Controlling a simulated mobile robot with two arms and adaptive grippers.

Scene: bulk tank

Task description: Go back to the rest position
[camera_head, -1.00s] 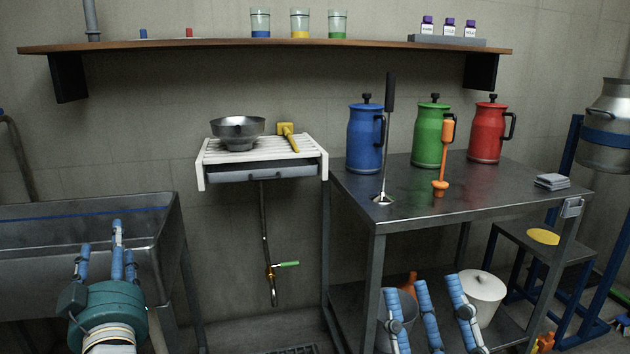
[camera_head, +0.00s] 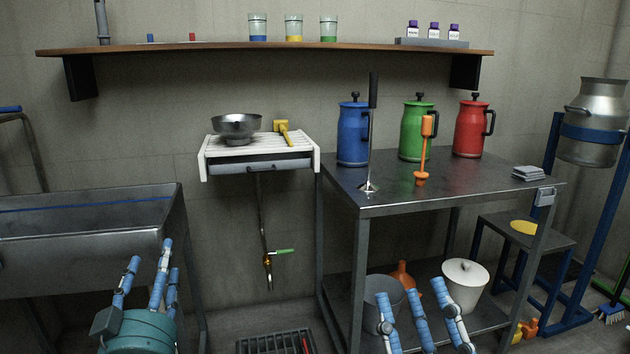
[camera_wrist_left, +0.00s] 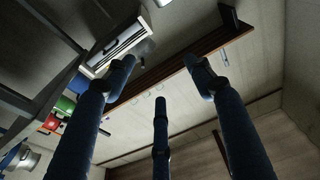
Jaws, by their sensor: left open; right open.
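My left gripper (camera_head: 150,275) is at the lower left in the head view, in front of the steel sink. Its blue fingers point up, spread apart and empty. The same fingers (camera_wrist_left: 160,90) show in the left wrist view, open, with nothing between them. My right gripper (camera_head: 418,305) is at the bottom, right of centre, in front of the lower shelf of the steel table. Its fingers are apart and hold nothing that I can see. Neither gripper appears to touch any object.
The steel sink (camera_head: 90,245) stands at left and the steel table (camera_head: 465,185) at right, bearing blue, green and red jugs. A white wall rack (camera_head: 262,150) holds a metal bowl. A white bucket (camera_head: 464,285) stands on the table's lower shelf. A floor grate (camera_head: 275,342) lies between.

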